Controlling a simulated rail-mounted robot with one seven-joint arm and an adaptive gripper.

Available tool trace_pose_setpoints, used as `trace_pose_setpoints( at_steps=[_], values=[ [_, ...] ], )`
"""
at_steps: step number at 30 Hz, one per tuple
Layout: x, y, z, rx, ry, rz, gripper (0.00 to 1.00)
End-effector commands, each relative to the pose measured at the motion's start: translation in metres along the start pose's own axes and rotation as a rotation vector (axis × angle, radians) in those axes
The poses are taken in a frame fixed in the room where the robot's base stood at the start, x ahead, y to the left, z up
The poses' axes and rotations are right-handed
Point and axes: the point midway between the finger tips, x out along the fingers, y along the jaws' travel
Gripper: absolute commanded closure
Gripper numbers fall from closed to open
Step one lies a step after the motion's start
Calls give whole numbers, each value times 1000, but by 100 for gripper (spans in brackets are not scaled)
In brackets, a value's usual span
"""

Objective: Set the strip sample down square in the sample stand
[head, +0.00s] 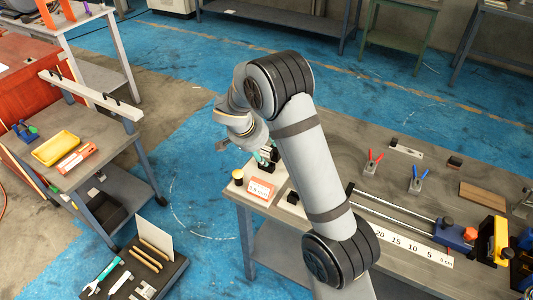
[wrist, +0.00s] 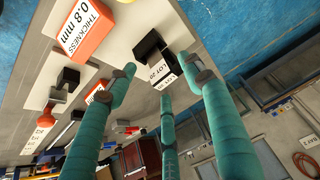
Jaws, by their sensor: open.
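My gripper (head: 265,157) is over the near-left end of the long grey table, partly hidden behind my arm. Just beyond the fingertips are a black block (wrist: 150,46) and a small white label reading "LOT 20" (wrist: 160,72), on or against a pale plate. I cannot tell for sure which of these pieces is the strip sample or the sample stand. A second black block (wrist: 69,80) sits farther left in the wrist view.
Rails and a numbered scale (head: 405,243) lie to the right.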

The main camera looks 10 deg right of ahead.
Motion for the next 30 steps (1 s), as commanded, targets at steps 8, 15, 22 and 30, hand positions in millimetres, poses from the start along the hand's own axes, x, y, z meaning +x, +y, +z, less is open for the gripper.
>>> trace_pose_setpoints(
  at_steps=[8,15,22,30],
  values=[
    [39,1,0,-2,-1,2,48],
    [45,0,0,-1,0,-1,48],
    [44,0,0,-1,0,0,58],
    [44,0,0,-1,-1,0,74]
  ],
)
